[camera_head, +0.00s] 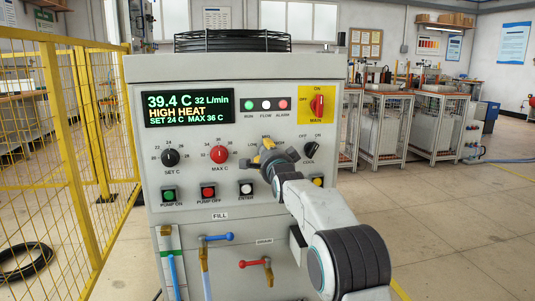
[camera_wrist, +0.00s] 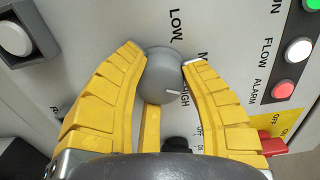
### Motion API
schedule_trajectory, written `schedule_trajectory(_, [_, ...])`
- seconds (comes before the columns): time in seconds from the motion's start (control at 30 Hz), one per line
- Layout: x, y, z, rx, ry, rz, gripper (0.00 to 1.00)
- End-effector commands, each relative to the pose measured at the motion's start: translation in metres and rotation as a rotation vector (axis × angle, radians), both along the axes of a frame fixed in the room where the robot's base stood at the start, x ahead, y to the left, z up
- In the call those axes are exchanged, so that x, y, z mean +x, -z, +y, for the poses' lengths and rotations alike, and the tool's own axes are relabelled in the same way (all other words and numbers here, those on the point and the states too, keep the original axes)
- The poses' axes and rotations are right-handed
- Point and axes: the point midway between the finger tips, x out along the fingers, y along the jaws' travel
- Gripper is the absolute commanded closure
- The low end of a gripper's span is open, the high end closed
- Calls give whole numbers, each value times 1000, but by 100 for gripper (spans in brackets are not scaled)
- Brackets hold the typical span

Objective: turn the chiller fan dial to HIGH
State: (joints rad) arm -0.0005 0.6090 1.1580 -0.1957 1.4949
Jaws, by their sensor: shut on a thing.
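The chiller fan dial is a round grey knob (camera_wrist: 163,68) on the panel in the wrist view. The yellow fingers of my gripper (camera_wrist: 163,72) are closed around it, one on each side. A white pointer line on the knob points right, toward the partly covered HIGH lettering (camera_wrist: 185,92). The LOW label (camera_wrist: 175,25) is above the knob, and a finger mostly hides the middle label. In the head view my gripper (camera_head: 268,157) is at the panel and hides most of the dial.
The chiller display (camera_head: 188,108) reads 39.4 C and HIGH HEAT. The black COOL dial (camera_head: 311,150) is close right of my gripper, and the red MAX C dial (camera_head: 219,154) is left. Push buttons lie below.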

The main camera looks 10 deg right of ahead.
Motion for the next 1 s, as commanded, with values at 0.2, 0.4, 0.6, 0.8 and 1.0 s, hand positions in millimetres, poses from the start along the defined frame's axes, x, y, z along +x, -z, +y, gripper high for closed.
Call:
schedule_trajectory(0.2, [0,-3,0,202,-1,-6,91])
schedule_trajectory(0.4, [0,-3,0,365,-1,-7,91])
schedule_trajectory(0.6, [0,-3,0,491,-2,-7,91])
schedule_trajectory(0.8, [0,-3,0,570,-2,-7,91])
schedule_trajectory(1.0, [0,-3,0,607,-2,-7,91])
